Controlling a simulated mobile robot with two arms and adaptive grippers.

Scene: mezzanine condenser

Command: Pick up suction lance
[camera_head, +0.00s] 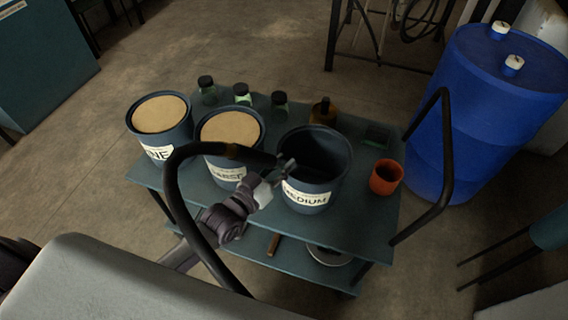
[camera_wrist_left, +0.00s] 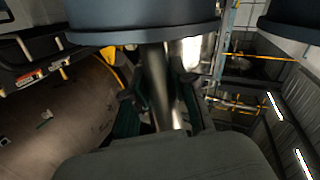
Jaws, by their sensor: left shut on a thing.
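The suction lance appears as a dark tube (camera_head: 252,156) at the end of a thick black hose, its tip at the rim of the bucket labelled MEDIUM (camera_head: 307,198). My left gripper (camera_head: 284,172) is at the near left rim of this bucket, shut on the lance. In the left wrist view a shiny tube (camera_wrist_left: 160,88) stands between the dark fingers (camera_wrist_left: 158,105). The fingers' exact contact is hard to make out. My right gripper is out of view.
Two filled buckets (camera_head: 160,131) (camera_head: 229,172) stand left on the cart (camera_head: 360,228). Small jars (camera_head: 242,95), a brown bottle (camera_head: 322,112) and an orange cup (camera_head: 385,177) are close by. A blue drum (camera_head: 480,110) stands right, behind the cart handle (camera_head: 446,140).

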